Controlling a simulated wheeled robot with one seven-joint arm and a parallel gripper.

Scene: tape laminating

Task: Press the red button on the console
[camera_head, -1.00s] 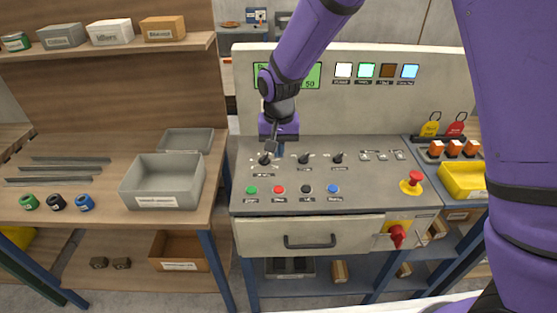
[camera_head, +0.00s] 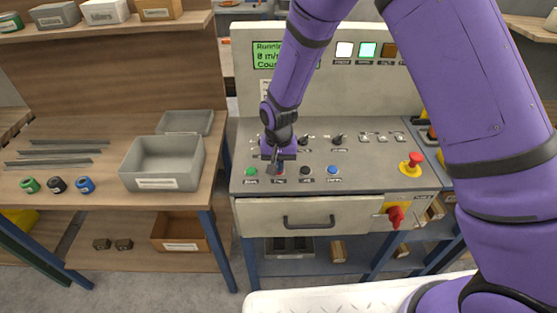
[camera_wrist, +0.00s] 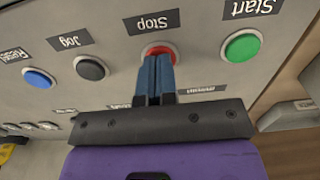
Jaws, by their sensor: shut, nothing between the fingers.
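The console (camera_head: 400,184) stands in the middle of the head view, with a row of buttons along its front. The red button (camera_wrist: 160,49), labelled Stop, shows in the wrist view between the green Start button (camera_wrist: 242,46) and the black Jog button (camera_wrist: 91,67). My gripper (camera_wrist: 157,62) is shut and empty. Its fingertips overlap the near part of the red button in the wrist view; I cannot tell whether they touch it. In the head view my gripper (camera_head: 274,168) hides most of the red button.
A blue button (camera_head: 333,170) is right of the black one. A red mushroom knob on a yellow base (camera_head: 411,165) is at the console's right. Selector knobs (camera_head: 337,140) stand behind the buttons. A grey bin (camera_head: 162,164) sits on the left table.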

